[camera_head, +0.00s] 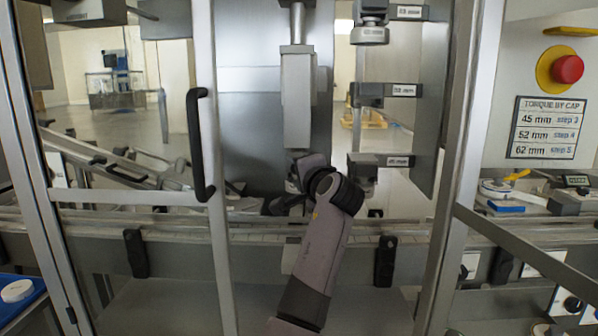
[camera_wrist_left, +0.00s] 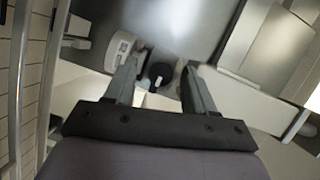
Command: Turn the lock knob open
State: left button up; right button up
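A small round black knob (camera_wrist_left: 160,71), which looks like the lock knob, shows in the left wrist view beside a pale housing (camera_wrist_left: 120,50). My left gripper (camera_wrist_left: 158,66) is open, with one finger on each side of the knob in that view. I cannot tell whether either finger touches it. In the head view an arm of mine reaches up through the opening in the machine's frame, and its wrist hides the gripper and the knob. My right gripper is in neither view.
A door frame with a black handle (camera_head: 200,145) stands left of the arm. A metal post stands right of it. Several labelled nozzle heads (camera_head: 372,92) hang behind on the right. A red stop button (camera_head: 567,69) and a torque chart (camera_head: 547,128) are at far right.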

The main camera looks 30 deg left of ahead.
pick_arm(q)
jog(key=v, duration=0.7)
jog(key=shift+b, duration=0.4)
jog(key=shift+d, duration=0.1)
